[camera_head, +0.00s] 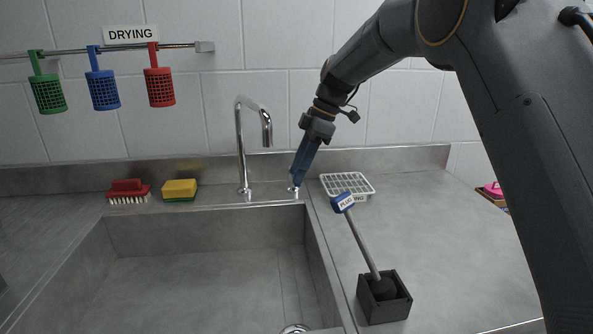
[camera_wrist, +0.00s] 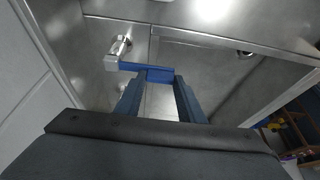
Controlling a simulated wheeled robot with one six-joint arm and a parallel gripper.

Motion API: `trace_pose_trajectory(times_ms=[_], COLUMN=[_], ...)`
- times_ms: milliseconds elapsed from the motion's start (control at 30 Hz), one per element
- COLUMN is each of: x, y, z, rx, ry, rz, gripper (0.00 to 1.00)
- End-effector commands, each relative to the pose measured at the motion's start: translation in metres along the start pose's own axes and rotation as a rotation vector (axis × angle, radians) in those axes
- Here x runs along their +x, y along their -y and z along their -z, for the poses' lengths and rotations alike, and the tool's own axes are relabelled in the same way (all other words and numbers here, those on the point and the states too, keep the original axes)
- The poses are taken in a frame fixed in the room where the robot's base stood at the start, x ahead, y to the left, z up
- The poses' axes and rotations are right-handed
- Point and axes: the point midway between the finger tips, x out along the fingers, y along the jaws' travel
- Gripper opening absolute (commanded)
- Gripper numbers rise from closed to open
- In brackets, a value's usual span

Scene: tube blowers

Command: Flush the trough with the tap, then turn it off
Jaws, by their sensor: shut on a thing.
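A chrome gooseneck tap (camera_head: 240,145) stands behind the steel trough (camera_head: 200,233). No water shows below its spout. My gripper (camera_head: 297,180) points down at the small tap valve (camera_head: 293,190) to the right of the spout's base. In the wrist view, my gripper (camera_wrist: 158,82) has its fingers on either side of the end of the blue tap lever (camera_wrist: 145,69) and is shut on it. The lever extends from a chrome valve body (camera_wrist: 119,46). In the head view my fingers hide most of the lever. The drain (camera_head: 296,329) shows at the trough's bottom edge.
A plug on a rod (camera_head: 361,242) leans in a black holder (camera_head: 385,306) on the right counter. A white rack (camera_head: 346,184) stands behind it. A red brush (camera_head: 128,190) and yellow sponge (camera_head: 180,189) lie left of the tap. Mesh cups (camera_head: 159,87) hang from a rail.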

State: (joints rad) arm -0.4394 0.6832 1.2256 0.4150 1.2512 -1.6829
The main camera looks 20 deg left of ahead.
Motion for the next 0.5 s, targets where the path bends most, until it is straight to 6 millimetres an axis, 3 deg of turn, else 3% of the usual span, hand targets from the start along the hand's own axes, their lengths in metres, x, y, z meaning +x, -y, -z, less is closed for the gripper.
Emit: trace_pose_trajectory(times_ms=[467,500], x=[-0.001,-0.001], y=[-0.0004,-0.0004], z=[-0.001,-0.0011], rx=[-0.014,-0.014], ry=[0.001,0.001], rz=[0.003,0.003], gripper=[0.0,0.42])
